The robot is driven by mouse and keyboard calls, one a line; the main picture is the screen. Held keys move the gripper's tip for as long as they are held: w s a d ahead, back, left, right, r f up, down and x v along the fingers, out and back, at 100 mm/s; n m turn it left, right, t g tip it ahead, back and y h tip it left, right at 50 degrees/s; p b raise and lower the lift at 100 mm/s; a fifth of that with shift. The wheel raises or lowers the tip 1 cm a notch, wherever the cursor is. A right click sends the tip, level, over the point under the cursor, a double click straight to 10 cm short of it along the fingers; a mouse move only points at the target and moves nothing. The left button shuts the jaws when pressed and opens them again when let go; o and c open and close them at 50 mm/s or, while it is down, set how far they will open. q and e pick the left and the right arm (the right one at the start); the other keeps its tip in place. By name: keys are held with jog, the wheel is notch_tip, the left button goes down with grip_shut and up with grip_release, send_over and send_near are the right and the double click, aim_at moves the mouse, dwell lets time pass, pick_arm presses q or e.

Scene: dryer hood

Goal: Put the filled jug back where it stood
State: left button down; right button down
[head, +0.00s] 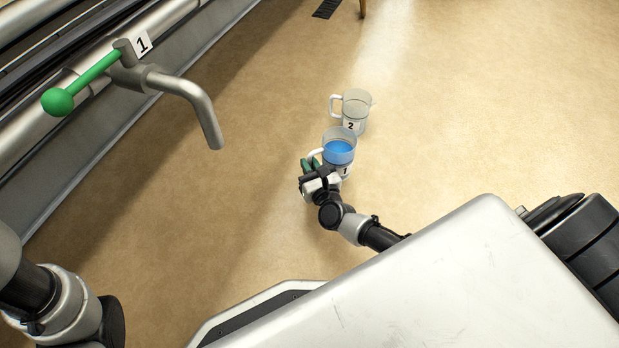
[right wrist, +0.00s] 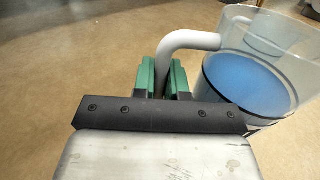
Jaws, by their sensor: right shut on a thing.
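The filled jug (head: 339,150) is clear, labelled 1, and holds blue liquid. It looks upright in the head view, near the floor; I cannot tell whether its base touches. My right gripper (head: 311,165) is shut on its white handle, on the jug's left side. In the right wrist view the green fingers (right wrist: 164,78) close around the lower part of the handle (right wrist: 188,40), with the jug (right wrist: 245,85) to their right. My gripper partly hides the label and lower jug in the head view. My left gripper is out of view.
A second clear jug (head: 354,108), labelled 2 and seemingly empty, stands just behind the filled one. A metal spout (head: 200,105) with a green lever (head: 85,80), tagged 1, juts out at upper left. The tan floor (head: 480,120) is clear to the right.

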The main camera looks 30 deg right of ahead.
notch_tip(320, 180, down, 4)
jog(key=b, duration=0.3)
jog(key=shift+w+b, duration=0.1)
jog(key=shift+b, duration=0.25)
jog(key=shift+r, duration=0.1)
jog(key=c, duration=1.6)
grip_release()
jog(key=shift+f, duration=0.2)
jog(key=o, duration=0.4)
jog(key=shift+o, duration=0.2)
